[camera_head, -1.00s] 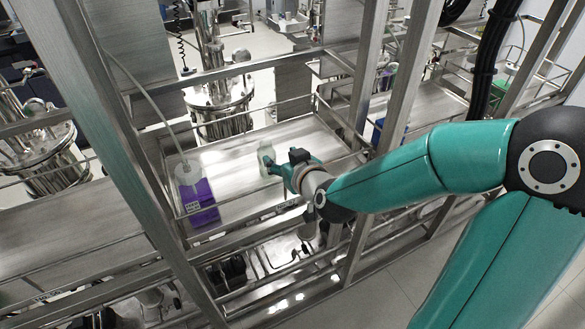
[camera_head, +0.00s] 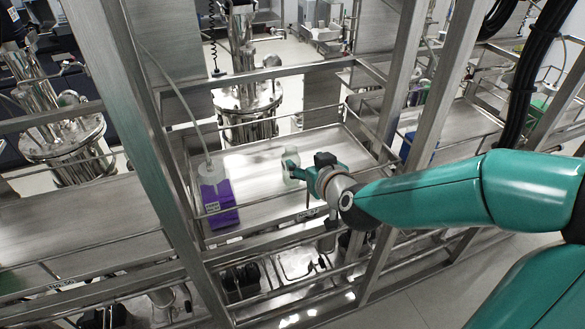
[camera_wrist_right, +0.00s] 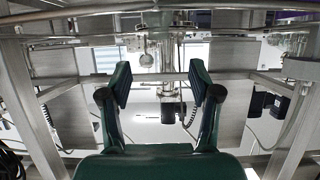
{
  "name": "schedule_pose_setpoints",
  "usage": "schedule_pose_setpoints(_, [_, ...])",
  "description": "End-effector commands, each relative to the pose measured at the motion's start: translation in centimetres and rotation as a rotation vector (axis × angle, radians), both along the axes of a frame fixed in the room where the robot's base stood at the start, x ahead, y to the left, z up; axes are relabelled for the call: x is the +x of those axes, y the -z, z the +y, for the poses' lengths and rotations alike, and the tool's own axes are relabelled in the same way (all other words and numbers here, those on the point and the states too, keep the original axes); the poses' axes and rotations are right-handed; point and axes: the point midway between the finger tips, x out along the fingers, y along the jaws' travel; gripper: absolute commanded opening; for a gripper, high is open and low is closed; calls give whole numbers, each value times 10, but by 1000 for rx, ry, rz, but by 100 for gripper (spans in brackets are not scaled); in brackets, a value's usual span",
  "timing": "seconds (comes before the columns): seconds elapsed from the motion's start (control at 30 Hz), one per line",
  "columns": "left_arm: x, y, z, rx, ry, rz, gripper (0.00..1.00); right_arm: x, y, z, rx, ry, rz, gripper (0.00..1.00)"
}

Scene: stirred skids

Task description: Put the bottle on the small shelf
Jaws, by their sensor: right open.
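A pale, translucent bottle (camera_head: 290,174) stands on the steel shelf (camera_head: 262,196) in the middle of the head view. Which surface is the small shelf is not clear. My left gripper is not in view.
Steel uprights (camera_head: 405,80) and thin rails frame the shelf. A steel vessel (camera_head: 247,110) stands behind. Bare shelf surface lies between container and bottle.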

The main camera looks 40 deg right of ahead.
Motion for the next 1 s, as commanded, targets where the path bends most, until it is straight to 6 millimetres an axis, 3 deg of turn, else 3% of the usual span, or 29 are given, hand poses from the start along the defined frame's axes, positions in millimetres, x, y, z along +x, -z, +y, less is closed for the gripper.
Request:
schedule_pose_setpoints(0.1, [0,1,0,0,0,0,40,24,12,-6,0,0,5,63])
schedule_pose_setpoints(0.3, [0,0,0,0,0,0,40,50,22,-12,-1,0,1,63])
schedule_pose_setpoints(0.57, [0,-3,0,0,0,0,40,63,26,-16,0,0,2,63])
schedule_pose_setpoints(0.8, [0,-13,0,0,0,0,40,92,37,-24,0,0,2,63])
schedule_pose_setpoints(1.0, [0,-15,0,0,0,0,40,104,43,-27,-1,0,1,63])
